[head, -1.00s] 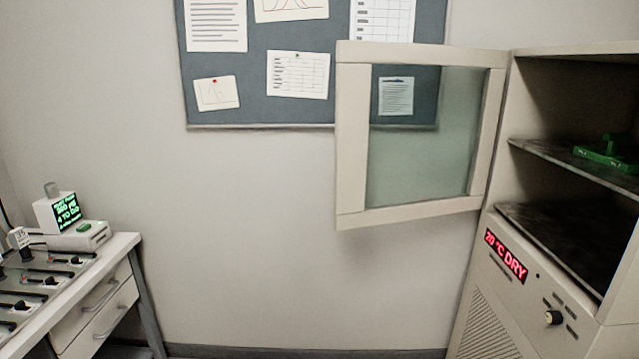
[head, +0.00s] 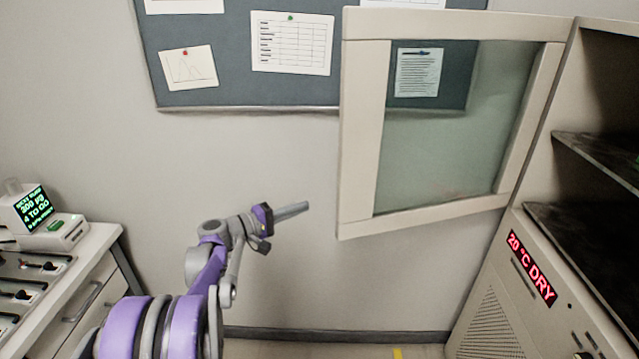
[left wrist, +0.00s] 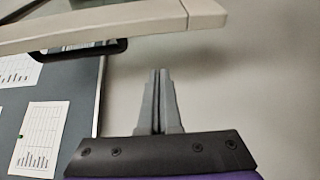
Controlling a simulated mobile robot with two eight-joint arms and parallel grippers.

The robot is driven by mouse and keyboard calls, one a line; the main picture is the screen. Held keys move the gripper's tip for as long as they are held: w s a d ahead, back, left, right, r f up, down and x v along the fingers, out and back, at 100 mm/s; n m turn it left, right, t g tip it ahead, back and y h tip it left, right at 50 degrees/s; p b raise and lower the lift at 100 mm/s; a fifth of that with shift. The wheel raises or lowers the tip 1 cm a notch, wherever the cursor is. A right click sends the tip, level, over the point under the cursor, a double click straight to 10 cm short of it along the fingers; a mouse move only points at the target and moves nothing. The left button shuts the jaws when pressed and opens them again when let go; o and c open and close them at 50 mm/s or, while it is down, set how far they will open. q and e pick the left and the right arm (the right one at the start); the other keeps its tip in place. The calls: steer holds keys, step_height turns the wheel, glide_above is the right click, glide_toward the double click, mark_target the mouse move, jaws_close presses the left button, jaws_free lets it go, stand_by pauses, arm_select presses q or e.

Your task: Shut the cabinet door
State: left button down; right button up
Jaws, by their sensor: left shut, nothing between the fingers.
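The cabinet door (head: 362,130) is a pale frame around a glass pane (head: 440,130), and it stands wide open, hinged at the cabinet's (head: 497,290) left edge. Its frame also crosses the top of the left wrist view (left wrist: 110,25). My left gripper (head: 306,206) is shut and empty, to the left of the door's lower free corner and apart from it in the head view. Its closed fingers show in the left wrist view (left wrist: 159,75), below the door frame in the picture. My right gripper is not in view.
The cabinet holds dark shelves (head: 600,155) and has a red "20 °C DRY" display (head: 531,268). A pinboard (head: 235,85) hangs on the wall behind the door. A drawer bench (head: 95,265) with a small green-screen device (head: 38,212) stands at left. Bare wall lies between bench and cabinet.

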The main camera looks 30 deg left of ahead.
arm_select(q)
steer(key=a+r+p+x, duration=0.1)
steer(key=x, duration=0.9)
steer(key=s+d, duration=0.2)
steer(key=shift+s+d+r, duration=0.15)
steer(key=shift+s+d, duration=0.25)
steer(key=shift+s, duration=0.1)
